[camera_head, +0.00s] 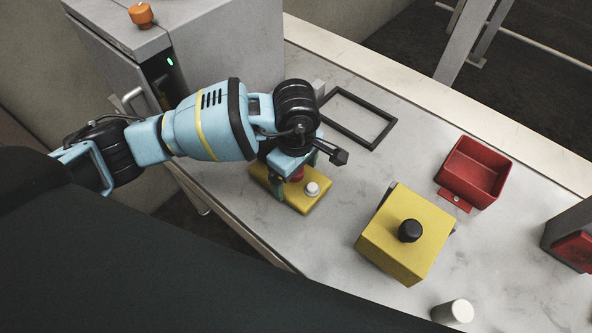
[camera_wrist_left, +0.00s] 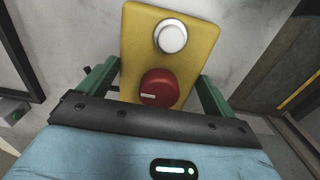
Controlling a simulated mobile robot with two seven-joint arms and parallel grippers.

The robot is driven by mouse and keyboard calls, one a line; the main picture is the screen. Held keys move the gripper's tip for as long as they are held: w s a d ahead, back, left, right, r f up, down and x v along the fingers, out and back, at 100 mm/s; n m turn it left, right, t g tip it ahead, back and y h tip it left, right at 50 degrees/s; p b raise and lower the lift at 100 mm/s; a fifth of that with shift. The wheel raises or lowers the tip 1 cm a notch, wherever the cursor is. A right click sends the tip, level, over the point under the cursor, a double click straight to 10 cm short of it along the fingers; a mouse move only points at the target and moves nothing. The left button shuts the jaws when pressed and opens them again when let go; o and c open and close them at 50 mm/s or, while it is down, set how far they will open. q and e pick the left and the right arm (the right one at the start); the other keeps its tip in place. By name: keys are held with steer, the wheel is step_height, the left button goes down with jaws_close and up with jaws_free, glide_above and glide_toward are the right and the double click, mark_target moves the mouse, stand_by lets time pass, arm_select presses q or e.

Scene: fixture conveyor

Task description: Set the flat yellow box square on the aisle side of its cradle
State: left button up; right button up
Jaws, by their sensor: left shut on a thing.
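The flat yellow box (camera_head: 301,199) has a white button and a red knob on top. It lies level on or just above the pale worktop, near the front edge. My left gripper (camera_head: 294,176) is over it, with its green fingers shut on the box's two long sides. In the left wrist view the box (camera_wrist_left: 187,42) runs away between the fingers (camera_wrist_left: 157,88), and the red knob is nearest the palm. An empty black rectangular frame (camera_head: 377,141), which looks like the cradle, lies behind and to the right of the gripper. My right gripper is not in view.
A taller yellow box (camera_head: 429,231) with a black knob stands to the right. A grey cabinet (camera_head: 215,40) stands at the back left. The worktop between the flat box and the frame is clear.

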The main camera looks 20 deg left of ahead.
arm_select(q)
steer(key=shift+f, duration=0.2)
steer(key=o, duration=0.9)
step_height(320, 180, up, 8)
steer(key=shift+f, duration=0.1)
